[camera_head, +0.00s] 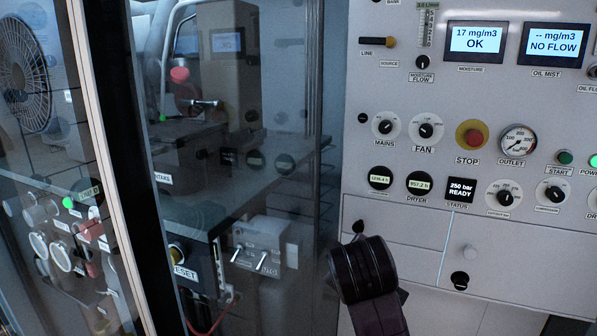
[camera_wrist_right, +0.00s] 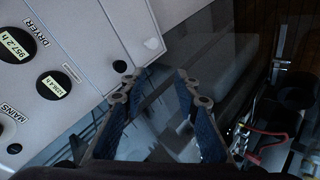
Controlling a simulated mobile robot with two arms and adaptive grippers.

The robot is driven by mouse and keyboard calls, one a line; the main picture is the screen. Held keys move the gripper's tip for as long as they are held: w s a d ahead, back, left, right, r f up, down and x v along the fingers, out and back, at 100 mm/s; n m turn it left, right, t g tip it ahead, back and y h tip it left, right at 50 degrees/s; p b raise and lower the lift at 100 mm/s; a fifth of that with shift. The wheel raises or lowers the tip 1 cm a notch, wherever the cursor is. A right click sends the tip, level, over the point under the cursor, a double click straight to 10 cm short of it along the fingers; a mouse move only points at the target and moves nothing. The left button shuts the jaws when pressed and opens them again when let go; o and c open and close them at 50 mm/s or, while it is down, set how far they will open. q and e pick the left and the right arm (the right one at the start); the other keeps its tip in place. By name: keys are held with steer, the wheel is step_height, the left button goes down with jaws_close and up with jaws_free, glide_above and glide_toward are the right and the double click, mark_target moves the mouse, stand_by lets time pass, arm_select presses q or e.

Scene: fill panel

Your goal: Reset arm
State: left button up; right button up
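In the right wrist view my right gripper (camera_wrist_right: 160,88) is open, with its two blue-padded fingers apart and nothing between them. It is in front of the glass and close to the lower part of the panel. In the head view the dark wrist of my right arm rises from the bottom middle, left of the panel drawers, and its fingers are mostly hidden. My left arm and left gripper do not show. The fill panel (camera_head: 420,225) fills the right of the head view, with its status display (camera_head: 460,190) reading 250 bar READY.
A glass pane (camera_head: 235,100) in a black frame (camera_head: 120,150) stands at the left. Behind it are a machine (camera_head: 185,160), a RESET button (camera_head: 177,252) and a grey lever box (camera_head: 262,247). A black knob (camera_head: 460,280) sits low on the panel, close to the arm.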

steer(key=s+d+f+m+g, duration=0.1)
steer(key=s+d+f, duration=0.1)
steer(key=s+f, duration=0.35)
steer(key=s+d+f+m+g, duration=0.1)
steer(key=s+f, duration=0.1)
steer(key=f, duration=0.7)
steer(key=s+d+f+m+g+y, duration=0.1)
steer(key=s+d+f+m+g, duration=0.1)
steer(key=s+f, duration=0.55)
steer(key=s+d+f+m+g, duration=0.15)
steer(key=s+f, duration=0.25)
steer(key=s, duration=0.7)
steer(key=s+d+f+m+g+y, duration=0.1)
steer(key=s+d+f+m, duration=0.15)
steer(key=s+f, duration=0.45)
steer(key=s+f+g, duration=0.1)
steer(key=s+f, duration=0.2)
steer(key=f, duration=1)
steer(key=s+f+g, duration=0.1)
steer(key=s+f, duration=0.1)
steer(key=f, duration=1.2)
steer(key=s+d+f, duration=0.1)
steer(key=s+f, duration=0.6)
steer(key=s, duration=0.1)
steer(key=s+d+f+b, duration=0.1)
steer(key=s+d+f, duration=0.1)
steer(key=s+f, duration=0.6)
steer(key=shift+s+d+n+g+b, duration=0.3)
steer(key=shift+g, duration=0.15)
steer(key=shift+f, duration=0.1)
